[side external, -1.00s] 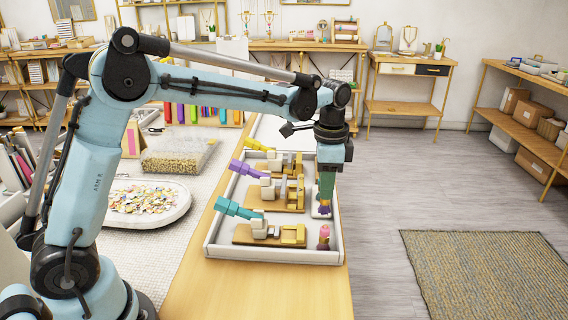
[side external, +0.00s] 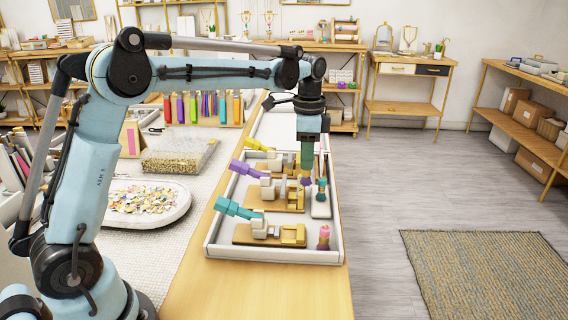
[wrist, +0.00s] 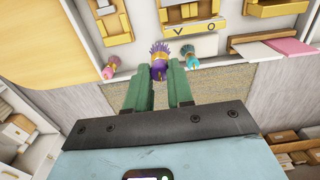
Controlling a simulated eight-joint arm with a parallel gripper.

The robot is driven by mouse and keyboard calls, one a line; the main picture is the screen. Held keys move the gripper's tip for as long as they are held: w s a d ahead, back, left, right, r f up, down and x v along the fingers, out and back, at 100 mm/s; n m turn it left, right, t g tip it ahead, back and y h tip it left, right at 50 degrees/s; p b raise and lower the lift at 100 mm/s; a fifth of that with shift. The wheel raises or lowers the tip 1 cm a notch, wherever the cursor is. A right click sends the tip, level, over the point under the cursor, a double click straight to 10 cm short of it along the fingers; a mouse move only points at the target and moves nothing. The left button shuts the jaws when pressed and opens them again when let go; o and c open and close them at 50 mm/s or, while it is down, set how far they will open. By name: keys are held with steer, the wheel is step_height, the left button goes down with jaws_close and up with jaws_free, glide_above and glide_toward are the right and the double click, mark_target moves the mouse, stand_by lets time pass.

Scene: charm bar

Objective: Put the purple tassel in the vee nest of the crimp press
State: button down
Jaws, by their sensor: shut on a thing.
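The purple tassel (side external: 306,180) hangs below my gripper (side external: 306,164), which is shut on it. In the wrist view the purple tassel (wrist: 159,66) sits between the two green fingers (wrist: 160,90), its strands toward the top of the picture. Three yellow presses stand in a white tray, with a yellow handle (side external: 257,144), a purple handle (side external: 247,170) and a teal handle (side external: 236,209). The wrist view shows a yellow press (wrist: 190,33) with V and O marks; the nest itself is hard to make out.
A teal tassel (side external: 321,192) stands close to the right of my gripper, and a pink tassel (side external: 323,238) stands at the tray's front right. The white tray (side external: 215,248) has a raised rim. Beads fill an oval dish (side external: 118,219) at the left.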

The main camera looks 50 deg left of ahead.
mark_target(275, 187)
steer(key=a, duration=0.1)
steer(key=a+r, duration=0.1)
steer(key=a, duration=0.1)
steer(key=a+r, duration=0.1)
steer(key=shift+a+r, duration=0.1)
steer(key=shift+a, duration=0.3)
steer(key=shift+f, duration=2.5)
steer(key=shift+f, duration=2.75)
stand_by(1.3)
steer(key=c, duration=0.9)
jaws_free()
